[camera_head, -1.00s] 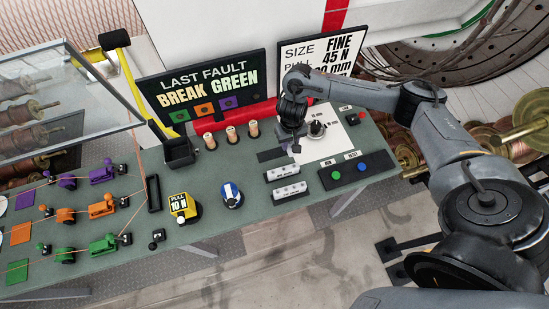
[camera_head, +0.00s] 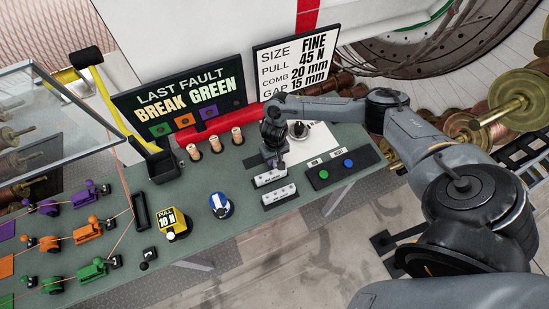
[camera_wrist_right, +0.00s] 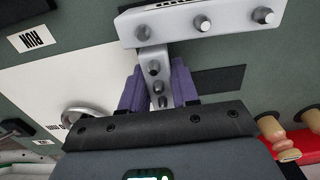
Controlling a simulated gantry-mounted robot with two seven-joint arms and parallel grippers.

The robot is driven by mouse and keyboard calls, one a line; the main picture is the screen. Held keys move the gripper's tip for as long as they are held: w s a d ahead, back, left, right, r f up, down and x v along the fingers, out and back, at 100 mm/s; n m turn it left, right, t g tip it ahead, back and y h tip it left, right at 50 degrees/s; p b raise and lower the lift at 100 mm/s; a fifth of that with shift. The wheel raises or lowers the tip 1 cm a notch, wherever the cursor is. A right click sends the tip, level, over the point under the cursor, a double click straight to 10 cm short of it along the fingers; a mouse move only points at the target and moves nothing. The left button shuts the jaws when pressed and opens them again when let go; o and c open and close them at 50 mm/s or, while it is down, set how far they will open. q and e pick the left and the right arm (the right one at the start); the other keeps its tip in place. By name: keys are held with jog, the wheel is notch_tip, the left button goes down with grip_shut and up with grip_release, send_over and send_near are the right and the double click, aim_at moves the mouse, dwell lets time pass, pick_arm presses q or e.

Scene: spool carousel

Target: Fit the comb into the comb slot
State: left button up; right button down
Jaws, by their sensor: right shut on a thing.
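My right gripper (camera_head: 274,160) is low over the bench, just behind two pale peg bars. In the right wrist view its purple fingers (camera_wrist_right: 158,88) are shut on a light grey piece with a row of dark pegs, which looks like the comb (camera_wrist_right: 155,72). The comb's far end meets or overlaps the nearer pale bar (camera_wrist_right: 200,22) in that view; I cannot tell whether they touch. That bar (camera_head: 270,178) and a second one (camera_head: 279,195) lie on the bench. A dark strip (camera_wrist_right: 218,80) lies beside the fingers; I cannot tell whether it is the comb slot. My left gripper is not in view.
A button panel with green (camera_head: 323,174) and blue buttons stands right of the bars. A blue-white dial (camera_head: 221,206) and wooden pegs (camera_head: 215,144) are to the left. A sign (camera_head: 296,62) reads comb 20 mm.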

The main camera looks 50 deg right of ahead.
jog(key=c, duration=0.8)
grip_release()
jog(key=shift+f, duration=0.1)
jog(key=shift+c, duration=0.2)
notch_tip(320, 180, up, 12)
jog(key=shift+f+p, duration=0.25)
jog(key=shift+p, duration=0.7)
jog(key=shift+r, duration=0.4)
